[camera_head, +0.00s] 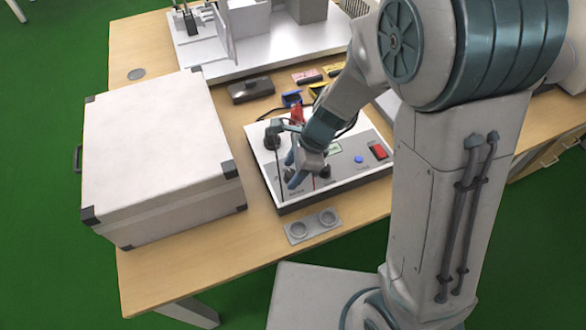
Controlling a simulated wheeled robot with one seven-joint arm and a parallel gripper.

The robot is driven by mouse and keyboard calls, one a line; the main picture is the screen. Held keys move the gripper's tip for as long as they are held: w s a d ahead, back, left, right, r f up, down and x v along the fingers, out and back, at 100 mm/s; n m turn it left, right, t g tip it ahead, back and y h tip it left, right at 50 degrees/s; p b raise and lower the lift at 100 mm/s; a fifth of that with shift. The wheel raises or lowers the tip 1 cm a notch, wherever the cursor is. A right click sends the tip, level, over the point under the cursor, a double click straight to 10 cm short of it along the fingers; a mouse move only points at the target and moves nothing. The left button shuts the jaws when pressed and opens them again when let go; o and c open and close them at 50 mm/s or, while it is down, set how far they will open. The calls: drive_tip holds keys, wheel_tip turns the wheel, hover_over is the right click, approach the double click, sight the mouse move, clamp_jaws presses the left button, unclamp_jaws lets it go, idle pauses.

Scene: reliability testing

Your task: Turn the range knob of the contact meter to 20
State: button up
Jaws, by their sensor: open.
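The contact meter (345,190) is a light panel with a dark front edge, lying on the wooden table. It has a dark knob (272,141) at the upper left, another dark knob (325,171) near the middle, a small green display (334,147), a blue button (358,158) and a red switch (378,150). The labels are too small to read, so I cannot tell which knob is the range knob or its setting. My gripper (292,179) is open, low over the panel's left-centre part. My arm and gripper hide part of the panel; contact cannot be told.
A large white case (150,150) stands left of the meter. A grey plate with two round cups (312,225) lies in front. Behind are a black device (250,90), small coloured items (307,77) and a white fixture (270,45). Bare table (190,265) shows at the front left.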

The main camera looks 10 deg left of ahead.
drive_tip(key=c, duration=1)
drive_tip(key=shift+n, duration=0.3)
drive_tip(key=n+g, duration=0.1)
drive_tip(key=n, duration=0.1)
drive_tip(key=n+g+p, duration=0.1)
drive_tip(key=n, duration=0.1)
drive_tip(key=shift+w+a+n+h, duration=0.1)
drive_tip(key=shift+w+n+h, duration=0.05)
drive_tip(key=shift+n+h, duration=0.2)
drive_tip(key=n+h+p, duration=0.1)
drive_tip(key=n, duration=0.2)
drive_tip(key=shift+a+g, duration=0.1)
drive_tip(key=shift+g, duration=0.3)
drive_tip(key=shift+w+n+h+p, duration=0.1)
drive_tip(key=shift+n+h+p, duration=0.4)
drive_tip(key=shift+n, duration=1.25)
drive_tip(key=shift+h, duration=0.25)
